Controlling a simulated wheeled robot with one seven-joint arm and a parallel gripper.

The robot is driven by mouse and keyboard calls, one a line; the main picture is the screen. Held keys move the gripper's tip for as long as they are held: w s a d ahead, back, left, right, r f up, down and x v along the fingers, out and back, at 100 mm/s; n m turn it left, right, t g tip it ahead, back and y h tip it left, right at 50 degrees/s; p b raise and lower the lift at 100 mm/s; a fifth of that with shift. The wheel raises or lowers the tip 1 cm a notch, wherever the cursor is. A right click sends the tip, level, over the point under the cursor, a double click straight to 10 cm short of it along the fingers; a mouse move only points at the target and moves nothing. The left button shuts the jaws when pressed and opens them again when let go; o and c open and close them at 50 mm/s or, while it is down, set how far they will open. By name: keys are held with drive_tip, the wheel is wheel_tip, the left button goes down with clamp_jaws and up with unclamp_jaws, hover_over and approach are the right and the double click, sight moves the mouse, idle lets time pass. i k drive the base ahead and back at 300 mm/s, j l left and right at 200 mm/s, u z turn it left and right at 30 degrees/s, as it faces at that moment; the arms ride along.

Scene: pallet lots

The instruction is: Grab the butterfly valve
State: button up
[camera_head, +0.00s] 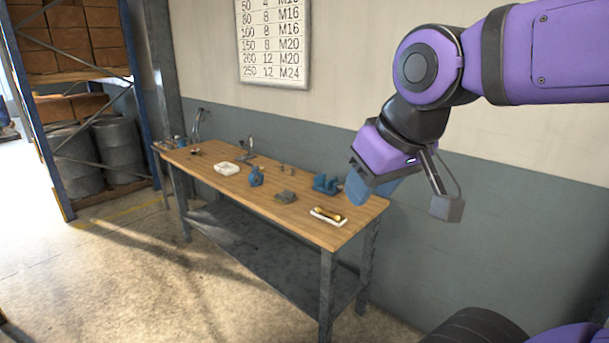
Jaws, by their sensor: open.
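A small blue part (256,176), which looks like the butterfly valve, stands near the middle of the wooden workbench (222,202); its detail is too small to be sure. My gripper (402,198) is open, with its fingers spread wide, above and beyond the bench's right end. It is well to the right of the blue part and apart from it. One dark fingertip shows clearly on the right; a bluish end shows on the left, over the bench's right edge. I see nothing held between the fingers.
A blue vise-like object (325,185) and a white tray (317,215) with a brass piece (329,213) lie near the bench's right end. A white dish (227,168) is farther left. The wall runs behind the bench.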

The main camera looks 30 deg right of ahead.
sight(251, 178)
drive_tip(key=i+j+z, duration=0.15)
drive_tip(key=i+z, duration=0.15)
drive_tip(key=z, duration=0.15)
drive_tip(key=i+j+z, duration=0.25)
drive_tip(key=z, duration=0.15)
drive_tip(key=i+j+z, duration=0.2)
drive_tip(key=j+z, duration=0.25)
drive_tip(key=i+j+z, duration=0.1)
drive_tip(key=j, duration=0.25)
drive_tip(key=i+j, duration=0.25)
drive_tip(key=j, duration=0.15)
drive_tip(key=i+j+z, duration=0.15)
drive_tip(key=j, duration=0.2)
drive_tip(key=i+j+z, duration=0.1)
drive_tip(key=j, duration=0.25)
drive_tip(key=i+j, duration=0.15)
drive_tip(key=j, duration=0.25)
drive_tip(key=i+j+z, duration=0.15)
drive_tip(key=j, duration=0.25)
drive_tip(key=i+j, duration=0.1)
drive_tip(key=j, duration=0.25)
drive_tip(key=i+j, duration=0.1)
drive_tip(key=j, duration=0.65)
drive_tip(key=i+j, duration=0.15)
drive_tip(key=j, duration=0.2)
